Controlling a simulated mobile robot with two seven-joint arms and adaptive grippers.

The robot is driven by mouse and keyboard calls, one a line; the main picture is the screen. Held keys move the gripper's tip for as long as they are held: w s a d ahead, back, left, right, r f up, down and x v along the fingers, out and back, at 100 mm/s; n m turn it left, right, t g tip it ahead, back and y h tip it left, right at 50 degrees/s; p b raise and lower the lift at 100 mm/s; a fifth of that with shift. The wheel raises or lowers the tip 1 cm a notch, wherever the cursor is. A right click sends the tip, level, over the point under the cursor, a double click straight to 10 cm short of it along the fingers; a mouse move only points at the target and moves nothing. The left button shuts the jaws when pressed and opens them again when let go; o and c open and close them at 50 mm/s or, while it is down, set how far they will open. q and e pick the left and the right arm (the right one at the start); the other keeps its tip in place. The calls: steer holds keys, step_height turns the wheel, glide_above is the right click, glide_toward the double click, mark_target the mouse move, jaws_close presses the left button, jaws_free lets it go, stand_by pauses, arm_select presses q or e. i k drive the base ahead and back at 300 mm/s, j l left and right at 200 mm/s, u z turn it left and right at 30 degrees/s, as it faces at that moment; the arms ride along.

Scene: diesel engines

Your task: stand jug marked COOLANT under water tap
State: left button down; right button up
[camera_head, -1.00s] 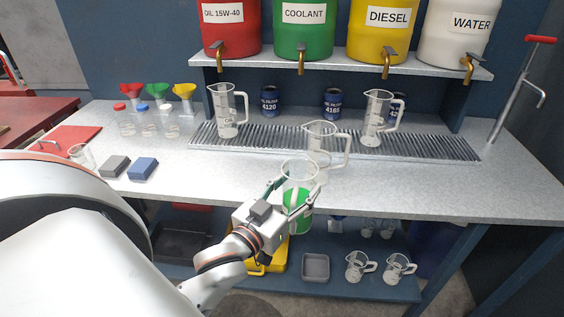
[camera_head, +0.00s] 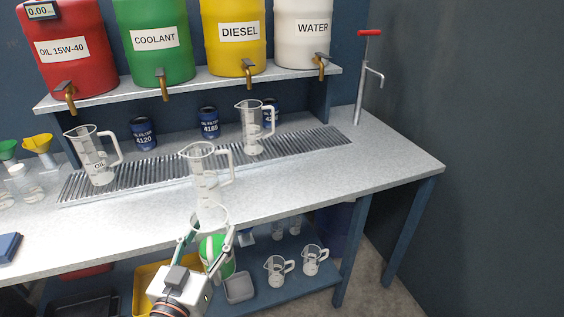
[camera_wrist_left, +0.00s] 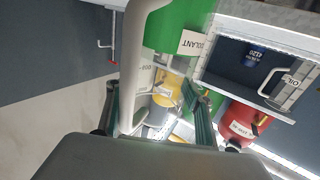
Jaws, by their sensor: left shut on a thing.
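My left gripper (camera_head: 211,236) is shut on a clear jug with green liquid (camera_head: 216,257), held in front of the bench's front edge. In the left wrist view the green liquid (camera_wrist_left: 178,25) fills the top, beside a pale handle (camera_wrist_left: 143,65) and a label with a partly hidden word ending in "OLANT". The brass water tap (camera_head: 322,69) sticks out under the white WATER drum (camera_head: 303,30), to the right and farther back. The drip grate (camera_head: 300,143) runs below the taps. My right gripper is not in view.
A clear jug (camera_head: 206,178) stands at the grate's front edge, just beyond the held jug. Another jug (camera_head: 251,132) stands on the grate, left of the water tap. The OIL jug (camera_head: 97,160) stands at the grate's left end. The bench top at right (camera_head: 390,165) is bare.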

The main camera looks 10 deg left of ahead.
mark_target(317, 140)
steer(key=i+l+u, duration=0.25)
steer(key=l, duration=0.3)
steer(key=i+l+u, duration=0.25)
steer(key=l, duration=0.3)
steer(key=l+u, duration=0.25)
steer(key=l, duration=0.35)
steer(key=l+u, duration=0.25)
steer(key=l, duration=0.35)
steer(key=i, duration=0.05)
